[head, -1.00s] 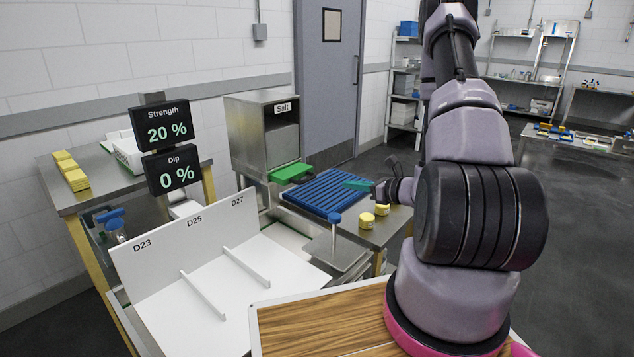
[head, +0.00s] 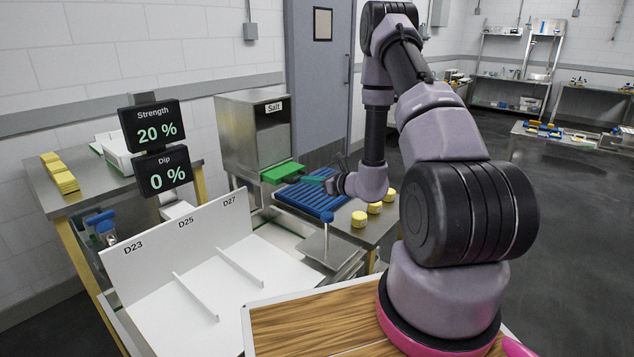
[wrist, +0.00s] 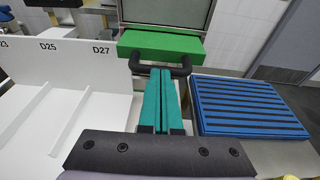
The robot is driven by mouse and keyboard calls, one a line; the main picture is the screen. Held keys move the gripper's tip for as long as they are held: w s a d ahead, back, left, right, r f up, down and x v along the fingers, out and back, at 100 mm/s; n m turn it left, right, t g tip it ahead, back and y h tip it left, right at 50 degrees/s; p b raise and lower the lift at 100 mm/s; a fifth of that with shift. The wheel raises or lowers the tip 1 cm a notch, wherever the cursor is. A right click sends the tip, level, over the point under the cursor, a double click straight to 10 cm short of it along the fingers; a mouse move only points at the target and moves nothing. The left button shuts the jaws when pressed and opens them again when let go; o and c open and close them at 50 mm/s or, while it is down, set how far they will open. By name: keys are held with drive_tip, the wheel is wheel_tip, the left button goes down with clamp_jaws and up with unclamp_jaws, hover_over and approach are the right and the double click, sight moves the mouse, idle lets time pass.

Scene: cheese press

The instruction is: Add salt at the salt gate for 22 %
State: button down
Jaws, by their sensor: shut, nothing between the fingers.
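The steel salt box labelled Salt (head: 252,125) stands at the back, with the green salt gate (head: 283,172) at its lower front. In the wrist view the green gate (wrist: 160,46) is straight ahead, with a black bar handle (wrist: 136,64) on its near side. My gripper (head: 326,182) is shut, its teal fingers close to the gate. In the wrist view the fingertips (wrist: 160,70) are at the handle's middle; I cannot tell whether they touch it. The strength display (head: 151,125) reads 20 %, and the dip display (head: 167,171) reads 0 %.
A blue slatted rack (wrist: 245,106) lies right of the gate. Several yellow cheeses (head: 359,219) stand on the table beside it. A white divided tray (head: 205,285) marked D23, D25, D27 is at the front left. A wooden board (head: 300,325) lies nearest me.

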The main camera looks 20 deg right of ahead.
sight(291, 173)
drive_tip(key=shift+a, duration=0.1)
drive_tip(key=x, duration=0.3)
drive_tip(key=r+x, duration=0.1)
drive_tip(key=x, duration=0.2)
drive_tip(key=shift+w, duration=0.25)
drive_tip(key=shift+w+a+r, duration=0.1)
drive_tip(key=shift+r, duration=0.1)
